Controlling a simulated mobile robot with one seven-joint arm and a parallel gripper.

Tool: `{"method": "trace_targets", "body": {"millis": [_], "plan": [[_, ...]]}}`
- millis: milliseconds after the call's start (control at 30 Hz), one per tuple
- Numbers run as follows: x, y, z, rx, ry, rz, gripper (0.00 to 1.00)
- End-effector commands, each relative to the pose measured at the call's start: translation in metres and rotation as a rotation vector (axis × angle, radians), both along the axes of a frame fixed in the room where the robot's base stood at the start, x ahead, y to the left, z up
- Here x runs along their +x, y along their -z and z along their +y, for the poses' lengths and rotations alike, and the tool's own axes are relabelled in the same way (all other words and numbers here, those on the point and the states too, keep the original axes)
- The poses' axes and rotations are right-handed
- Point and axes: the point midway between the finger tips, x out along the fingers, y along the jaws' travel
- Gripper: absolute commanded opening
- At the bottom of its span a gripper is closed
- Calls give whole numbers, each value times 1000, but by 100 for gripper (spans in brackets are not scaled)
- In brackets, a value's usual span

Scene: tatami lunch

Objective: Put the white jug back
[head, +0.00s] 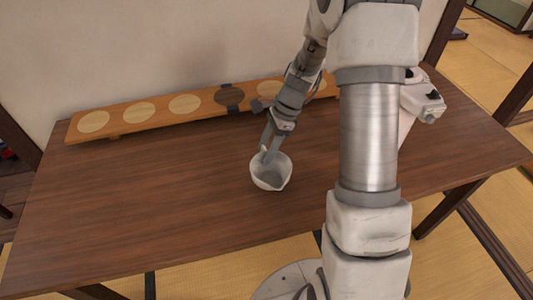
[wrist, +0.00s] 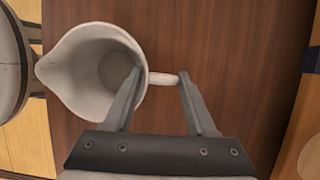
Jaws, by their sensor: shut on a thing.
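The white jug (head: 270,182) is over the front middle of the brown table (head: 130,210), upright, with its open mouth facing up. I cannot tell whether its base touches the table. My gripper (head: 268,152) comes from behind and above and is shut on the jug. In the wrist view, the jug (wrist: 75,75) has its spout to the left and its handle to the right. One finger of my gripper (wrist: 159,74) is inside the mouth and the other is at the outer end of the handle. The jug looks empty.
A long wooden board (head: 150,115) lies along the back of the table by the wall. It bears a row of round pale spots and one dark round spot (head: 229,96). My arm hides part of its right end. The table's left side is clear.

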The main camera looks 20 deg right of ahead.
Motion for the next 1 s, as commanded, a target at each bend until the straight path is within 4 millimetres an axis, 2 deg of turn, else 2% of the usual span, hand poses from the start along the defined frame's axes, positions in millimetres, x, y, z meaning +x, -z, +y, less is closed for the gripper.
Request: {"method": "trace_targets", "body": {"millis": [33, 100, 433, 467, 600, 633, 867, 1000], "plan": [[0, 11, 0, 1, 1, 3, 0], [0, 14, 0, 0, 1, 0, 0], [0, 17, 0, 0, -1, 0, 0], [0, 17, 0, 0, -1, 0, 58], [0, 16, 0, 0, -1, 0, 84], [0, 16, 0, 0, -1, 0, 87], [0, 16, 0, 0, -1, 0, 87], [1, 9, -2, -1, 0, -2, 87]]}}
